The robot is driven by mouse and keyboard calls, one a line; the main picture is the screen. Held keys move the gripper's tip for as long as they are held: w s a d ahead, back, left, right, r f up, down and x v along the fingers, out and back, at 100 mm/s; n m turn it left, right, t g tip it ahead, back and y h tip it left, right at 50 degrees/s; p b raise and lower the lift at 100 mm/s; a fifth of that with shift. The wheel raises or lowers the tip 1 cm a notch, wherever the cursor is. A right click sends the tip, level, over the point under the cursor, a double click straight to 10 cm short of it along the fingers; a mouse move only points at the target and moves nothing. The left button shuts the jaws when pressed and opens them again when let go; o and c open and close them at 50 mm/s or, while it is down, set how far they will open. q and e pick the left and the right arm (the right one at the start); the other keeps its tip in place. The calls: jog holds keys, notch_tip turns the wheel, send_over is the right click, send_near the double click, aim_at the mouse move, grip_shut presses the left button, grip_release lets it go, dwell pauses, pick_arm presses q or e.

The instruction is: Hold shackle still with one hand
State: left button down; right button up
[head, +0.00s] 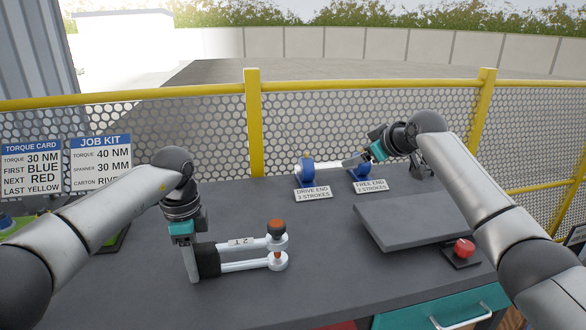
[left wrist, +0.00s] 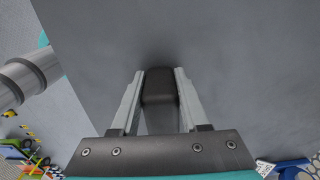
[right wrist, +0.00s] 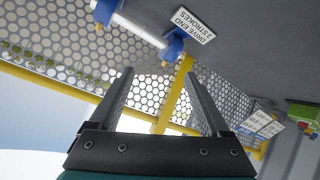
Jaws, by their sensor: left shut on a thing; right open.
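The shackle (head: 243,265) is a pale U shape marked 2 T, lying on its side above or on the grey bench, with a black bow end (head: 208,260) at left. Its two eyes are at right; the far one carries a dark pin with an orange-red top (head: 277,227), the near one a small red part. My left gripper (head: 194,268) is shut on the black bow end, which also shows between its fingers in the left wrist view (left wrist: 160,88). My right gripper (head: 372,157) is open and empty, near the free-end stand; its fingers are apart in the right wrist view (right wrist: 160,90).
A pale bar (head: 335,167) rests between the blue drive-end stand (head: 305,172) and the blue free-end stand (head: 360,173), each with a label. A raised grey plate (head: 420,215) and red button (head: 464,249) are at right. Torque and job cards (head: 100,163) stand at left.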

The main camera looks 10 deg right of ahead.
jog(key=s+a+r+n+g+y, duration=0.1)
jog(key=s+a+g, duration=0.1)
jog(key=a, duration=0.4)
jog(key=s+a+r+g+y, duration=0.1)
jog(key=s+a+r+g, duration=0.15)
jog(key=a, duration=0.45)
jog(key=n+g+h, duration=0.2)
jog(key=g, duration=0.3)
send_near(278, 223)
jog(key=shift+t, duration=0.25)
jog(key=x, duration=0.8)
jog(key=shift+s+a+f, duration=0.1)
jog(key=shift+s+f, duration=0.1)
jog(key=shift+f, duration=0.2)
jog(key=shift+c, duration=0.4)
grip_shut()
